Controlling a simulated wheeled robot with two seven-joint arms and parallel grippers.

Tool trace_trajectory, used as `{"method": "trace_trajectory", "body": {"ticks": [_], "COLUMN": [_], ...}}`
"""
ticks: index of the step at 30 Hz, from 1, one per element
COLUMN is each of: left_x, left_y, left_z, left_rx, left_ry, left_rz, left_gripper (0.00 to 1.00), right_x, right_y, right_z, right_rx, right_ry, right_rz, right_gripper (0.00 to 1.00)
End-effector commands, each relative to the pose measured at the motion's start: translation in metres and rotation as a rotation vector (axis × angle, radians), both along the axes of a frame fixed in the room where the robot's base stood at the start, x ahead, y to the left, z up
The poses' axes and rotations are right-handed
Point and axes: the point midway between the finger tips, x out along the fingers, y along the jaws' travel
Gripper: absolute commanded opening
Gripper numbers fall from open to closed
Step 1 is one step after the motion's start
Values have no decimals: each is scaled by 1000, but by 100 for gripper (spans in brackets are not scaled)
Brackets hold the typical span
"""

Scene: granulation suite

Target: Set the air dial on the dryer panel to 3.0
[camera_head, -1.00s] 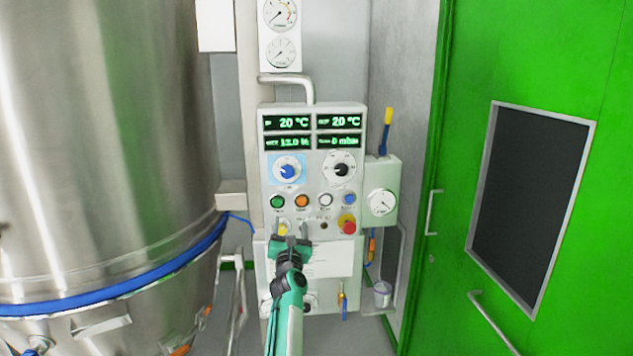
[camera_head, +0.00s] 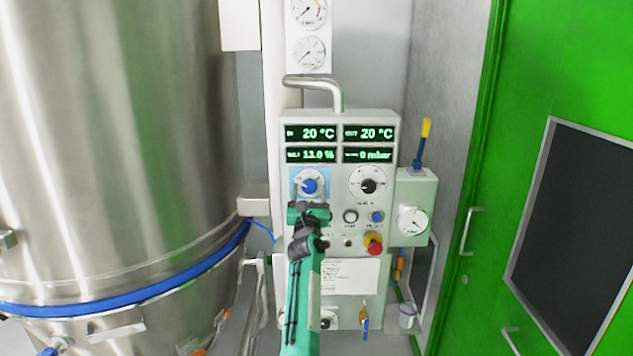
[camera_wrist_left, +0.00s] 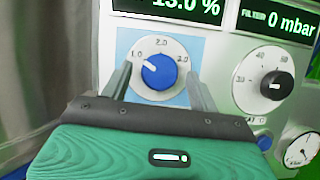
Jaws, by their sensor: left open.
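The dryer panel (camera_head: 338,150) stands ahead with lit green displays. The air dial (camera_head: 310,186) is a blue knob on a white scale over a light blue square. In the left wrist view the blue knob (camera_wrist_left: 161,71) shows marks 1.0, 2.0 and 3.0; its white pointer aims up and left, near 1.0. My left gripper (camera_head: 310,206) is in front of the panel just below the knob. In the left wrist view its open fingers (camera_wrist_left: 158,85) stand on either side of the knob, with nothing held; whether they touch it I cannot tell. My right gripper is not in view.
A black-knobbed dial (camera_head: 368,186) sits right of the blue one. Below are buttons and a red emergency stop (camera_head: 375,246). A steel vessel (camera_head: 110,150) fills the left; a green door (camera_head: 540,80) is at the right. A bent pipe (camera_head: 315,82) runs above the panel.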

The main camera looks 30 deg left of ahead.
Motion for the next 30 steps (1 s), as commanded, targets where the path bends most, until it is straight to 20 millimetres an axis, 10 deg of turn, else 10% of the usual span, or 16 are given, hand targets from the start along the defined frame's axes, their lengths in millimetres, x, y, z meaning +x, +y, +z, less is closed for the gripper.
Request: {"method": "trace_trajectory", "body": {"ticks": [12,19,30], "left_x": [-1,-1,-1], "left_y": [4,4,5], "left_z": [3,3,2], "left_rx": [0,1,46], "left_ry": [0,0,28], "left_rz": [0,0,1], "left_gripper": [61,17,17], "right_x": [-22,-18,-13], "right_y": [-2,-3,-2], "right_z": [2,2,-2], "right_rx": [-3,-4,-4], "right_ry": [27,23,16], "right_rz": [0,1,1], "right_gripper": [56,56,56]}}
